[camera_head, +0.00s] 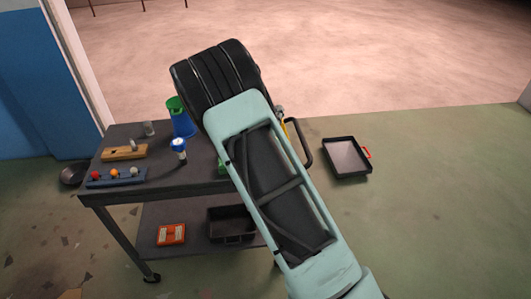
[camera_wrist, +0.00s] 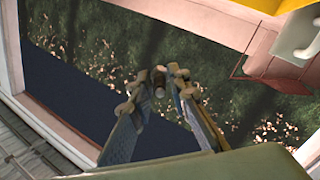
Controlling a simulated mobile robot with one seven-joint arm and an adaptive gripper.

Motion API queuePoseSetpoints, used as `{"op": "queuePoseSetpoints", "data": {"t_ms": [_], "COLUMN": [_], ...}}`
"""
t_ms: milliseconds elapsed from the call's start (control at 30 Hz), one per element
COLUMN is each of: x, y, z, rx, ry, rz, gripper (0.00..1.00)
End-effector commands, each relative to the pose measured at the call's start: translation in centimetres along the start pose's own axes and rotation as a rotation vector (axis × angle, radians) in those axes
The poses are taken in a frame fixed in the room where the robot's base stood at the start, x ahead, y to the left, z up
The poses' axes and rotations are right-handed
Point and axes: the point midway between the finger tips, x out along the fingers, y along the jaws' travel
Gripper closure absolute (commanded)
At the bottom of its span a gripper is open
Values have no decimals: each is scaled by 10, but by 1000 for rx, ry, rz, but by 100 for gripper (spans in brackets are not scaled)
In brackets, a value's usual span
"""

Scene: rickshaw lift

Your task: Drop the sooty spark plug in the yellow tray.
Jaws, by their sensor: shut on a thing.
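In the wrist view my gripper (camera_wrist: 160,88) is shut on a small brownish piece (camera_wrist: 159,77) between its fingertips. It seems to be the spark plug, but it is too small and blurred to make out soot. In the head view my arm hides the gripper and whatever it holds. A yellow edge (camera_wrist: 254,5) shows at the top right of the wrist view, and a sliver of yellow (camera_head: 285,128) shows beside my arm in the head view. I cannot tell whether either is the yellow tray.
A dark workbench (camera_head: 160,184) stands left of my arm, with a blue cup (camera_head: 182,125), a blue-and-white can (camera_head: 179,147) and a wooden block (camera_head: 124,152) on top. An orange box (camera_head: 171,234) is on its lower shelf. A black tray (camera_head: 347,156) lies on the open floor at right.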

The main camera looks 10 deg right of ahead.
Motion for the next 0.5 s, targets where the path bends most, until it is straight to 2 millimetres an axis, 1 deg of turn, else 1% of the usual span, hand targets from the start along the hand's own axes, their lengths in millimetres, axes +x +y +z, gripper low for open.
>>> {"op": "queuePoseSetpoints", "data": {"t_ms": [33,200,367,500], "x": [8,22,26,27], "y": [-12,-28,-34,-38], "z": [4,-2,-5,0], "rx": [5,1,-1,-3], "ry": [-9,-36,-44,-45], "rz": [20,58,70,70], "gripper": [100,100,100,100]}}
